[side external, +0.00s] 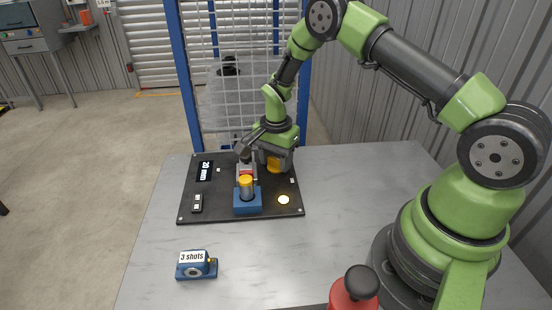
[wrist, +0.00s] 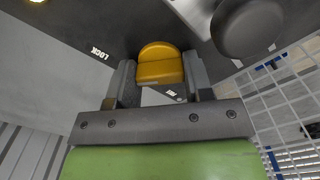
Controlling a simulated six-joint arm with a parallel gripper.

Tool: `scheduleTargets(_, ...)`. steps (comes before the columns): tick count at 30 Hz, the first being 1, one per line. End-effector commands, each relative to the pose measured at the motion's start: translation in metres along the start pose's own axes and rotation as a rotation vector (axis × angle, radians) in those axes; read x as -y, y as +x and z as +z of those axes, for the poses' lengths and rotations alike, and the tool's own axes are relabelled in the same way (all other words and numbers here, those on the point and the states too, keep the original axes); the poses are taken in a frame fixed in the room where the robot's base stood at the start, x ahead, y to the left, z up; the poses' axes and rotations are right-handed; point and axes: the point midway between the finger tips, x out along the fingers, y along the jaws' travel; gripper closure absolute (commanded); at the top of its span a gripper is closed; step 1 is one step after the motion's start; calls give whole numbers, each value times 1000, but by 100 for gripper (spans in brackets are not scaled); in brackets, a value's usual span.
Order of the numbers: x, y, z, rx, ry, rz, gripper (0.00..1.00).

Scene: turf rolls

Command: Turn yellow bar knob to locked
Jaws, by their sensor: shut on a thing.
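The yellow bar knob (wrist: 160,64) sits on the black board (side external: 225,211), between the two fingers of my gripper (wrist: 161,76) in the wrist view. The fingers are shut on its sides. A white LOCK label (wrist: 100,53) is printed on the board to the left of the knob, and another small label lies partly hidden below the knob. In the side external view the knob (side external: 274,166) shows partly under my gripper at the back right of the board. The exact angle of the bar is hard to tell.
A blue holder with a yellow-topped cylinder (side external: 246,188) stands in front of my gripper. The board also bears a "20 mm" display (side external: 205,171) and a lit round spot (side external: 284,199). A blue "3 shots" device (side external: 194,265) lies in front. A mesh fence (side external: 232,80) stands behind.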

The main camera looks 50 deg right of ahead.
Motion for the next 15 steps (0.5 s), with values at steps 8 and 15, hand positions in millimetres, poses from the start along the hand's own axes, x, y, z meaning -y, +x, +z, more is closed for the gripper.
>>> scheduleTargets(8,0,-1,1,3,118,3,77)
scheduleTargets(15,0,-1,1,3,153,3,77)
